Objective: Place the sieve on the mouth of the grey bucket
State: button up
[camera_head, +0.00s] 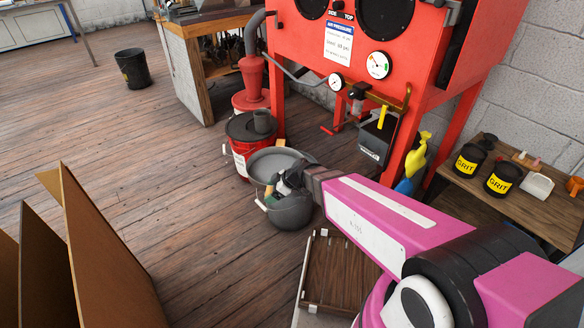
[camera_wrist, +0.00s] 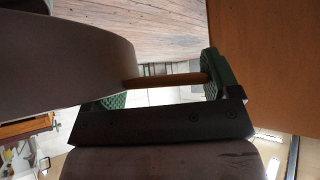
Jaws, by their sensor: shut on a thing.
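The grey bucket (camera_head: 290,214) stands on the wooden floor in front of the red cabinet. The sieve (camera_head: 272,160), a round grey pan, shows over the bucket's far side. Whether it touches the rim or hangs above it, I cannot tell. My gripper (camera_head: 282,184) is over the bucket's mouth, shut on the sieve's handle, and hides part of both. In the wrist view the brown wooden handle (camera_wrist: 168,80) lies between the green finger pads of my gripper (camera_wrist: 165,88). A large rounded grey-brown surface, seemingly the sieve (camera_wrist: 60,60), fills the left of that view.
A red bucket with a black lid (camera_head: 240,150) stands close behind the grey bucket. The red cabinet (camera_head: 440,50) is at the back right, and a wooden tray (camera_head: 340,275) is in front. Brown panels (camera_head: 100,250) stand at the left. The floor between is clear.

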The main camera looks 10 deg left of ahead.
jog(key=shift+w+a, duration=0.3)
jog(key=shift+a, duration=0.2)
jog(key=shift+w, duration=0.2)
jog(key=w+d+f, duration=0.4)
jog(key=w+f, duration=0.6)
jog(key=shift+w+d+f, duration=0.15)
jog(key=shift+d+f, duration=0.1)
jog(key=shift+f, duration=0.25)
jog(key=o, duration=1.1)
jog(key=shift+f, duration=0.1)
jog(key=shift+o, duration=0.2)
